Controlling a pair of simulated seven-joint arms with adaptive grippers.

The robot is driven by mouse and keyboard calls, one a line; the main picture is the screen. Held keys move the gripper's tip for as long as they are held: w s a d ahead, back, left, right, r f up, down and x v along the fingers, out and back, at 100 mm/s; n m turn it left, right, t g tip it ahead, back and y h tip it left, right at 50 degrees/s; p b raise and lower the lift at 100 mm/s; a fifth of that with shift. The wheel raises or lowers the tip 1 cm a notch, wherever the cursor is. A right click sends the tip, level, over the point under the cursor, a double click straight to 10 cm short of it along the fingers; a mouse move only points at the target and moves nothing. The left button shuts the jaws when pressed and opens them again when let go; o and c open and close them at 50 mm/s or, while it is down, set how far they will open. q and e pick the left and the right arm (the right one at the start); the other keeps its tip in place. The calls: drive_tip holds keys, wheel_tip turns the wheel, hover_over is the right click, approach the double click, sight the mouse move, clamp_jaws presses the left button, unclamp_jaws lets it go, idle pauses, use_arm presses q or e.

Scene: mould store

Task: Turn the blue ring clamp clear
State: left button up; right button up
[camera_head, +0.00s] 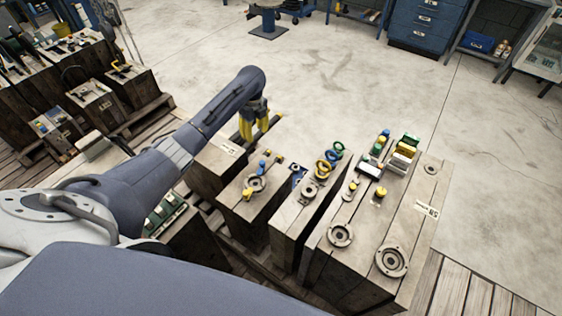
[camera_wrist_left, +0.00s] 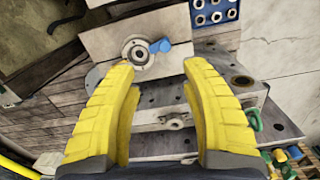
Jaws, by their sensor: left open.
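The blue ring clamp (camera_head: 262,165) is a small blue piece at the edge of a round metal ring (camera_head: 255,183) on top of a mould block. In the left wrist view the blue clamp (camera_wrist_left: 160,46) sticks out to the right of the ring (camera_wrist_left: 138,53), beyond my fingertips. My left gripper (camera_head: 257,127) has yellow fingers and hangs above and behind that block in the head view. My right gripper is not in view.
Blue, green and yellow upright rings (camera_head: 331,154) stand on the neighbouring mould. A larger mould (camera_head: 405,220) to the right carries coloured parts. A yellow piece (camera_head: 247,194) sits at the near side of the ring. Open floor (camera_head: 330,80) lies behind the moulds.

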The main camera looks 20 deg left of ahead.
sight(262, 162)
use_arm(q)
drive_tip(key=shift+m, duration=0.4)
drive_tip(key=f, duration=0.5)
drive_tip(key=d+f, duration=0.1)
drive_tip(key=f, duration=0.5)
drive_tip(key=d+f, duration=0.1)
drive_tip(key=f, duration=0.5)
drive_tip(key=shift+f, duration=0.1)
clamp_jaws()
